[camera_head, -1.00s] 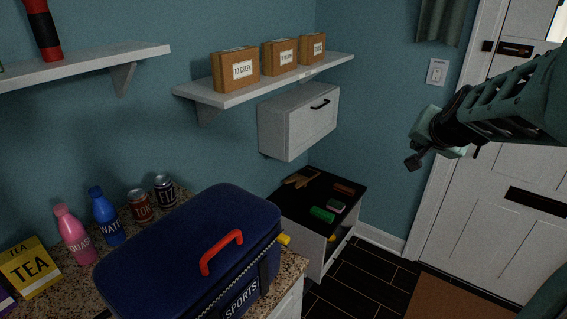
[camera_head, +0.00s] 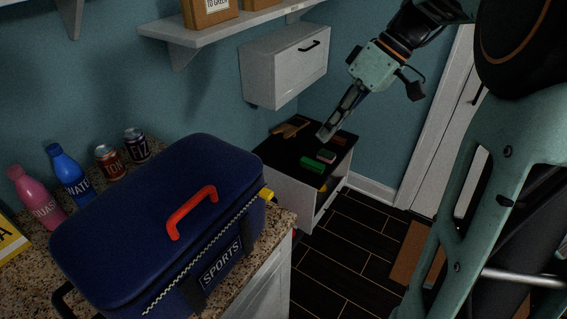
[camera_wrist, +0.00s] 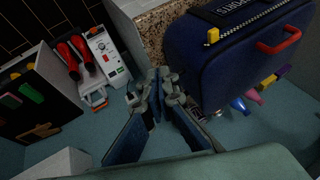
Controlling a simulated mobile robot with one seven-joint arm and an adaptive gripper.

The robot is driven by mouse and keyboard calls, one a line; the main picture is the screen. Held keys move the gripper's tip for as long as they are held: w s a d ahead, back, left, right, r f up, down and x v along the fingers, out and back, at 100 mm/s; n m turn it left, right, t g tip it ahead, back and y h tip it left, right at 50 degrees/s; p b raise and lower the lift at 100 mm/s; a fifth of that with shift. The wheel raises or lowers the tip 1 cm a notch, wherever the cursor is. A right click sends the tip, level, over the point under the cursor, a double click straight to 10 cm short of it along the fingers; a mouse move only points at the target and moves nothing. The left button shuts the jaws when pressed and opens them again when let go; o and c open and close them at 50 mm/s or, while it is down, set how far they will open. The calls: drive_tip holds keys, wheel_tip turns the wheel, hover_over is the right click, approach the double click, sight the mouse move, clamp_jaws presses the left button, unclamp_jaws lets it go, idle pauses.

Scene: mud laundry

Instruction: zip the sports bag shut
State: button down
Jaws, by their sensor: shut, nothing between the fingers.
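The dark blue sports bag (camera_head: 140,215) stands on the speckled counter, with a red handle (camera_head: 190,212) on its lid and a SPORTS label (camera_head: 221,264) on its front. A pale zip line (camera_head: 190,265) runs along the front below the lid. The yellow zip pull (camera_head: 267,195) is at the bag's right end; it also shows in the wrist view (camera_wrist: 213,35). My gripper (camera_head: 326,133) is shut and empty, up and right of the pull and apart from the bag. In the wrist view, my gripper (camera_wrist: 155,88) points towards the gap left of the bag.
Bottles and cans stand behind the bag, including a blue bottle (camera_head: 68,172). A low black-topped unit (camera_head: 285,155) with small items stands right of the counter (camera_head: 285,222). A white wall cabinet (camera_head: 285,68) hangs above it. The dark tiled floor (camera_head: 345,255) shows open room.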

sight(266, 194)
drive_tip(key=shift+s+a+r+n+g+y, duration=0.55)
drive_tip(key=shift+s+r+n+g, duration=0.3)
drive_tip(key=shift+n, duration=0.35)
drive_tip(key=shift+a, duration=0.1)
drive_tip(key=shift+f, duration=0.15)
drive_tip(key=s+a+f, duration=0.4)
drive_tip(key=a+f, duration=0.4)
drive_tip(key=shift+s, duration=0.4)
drive_tip(key=shift+a, duration=0.1)
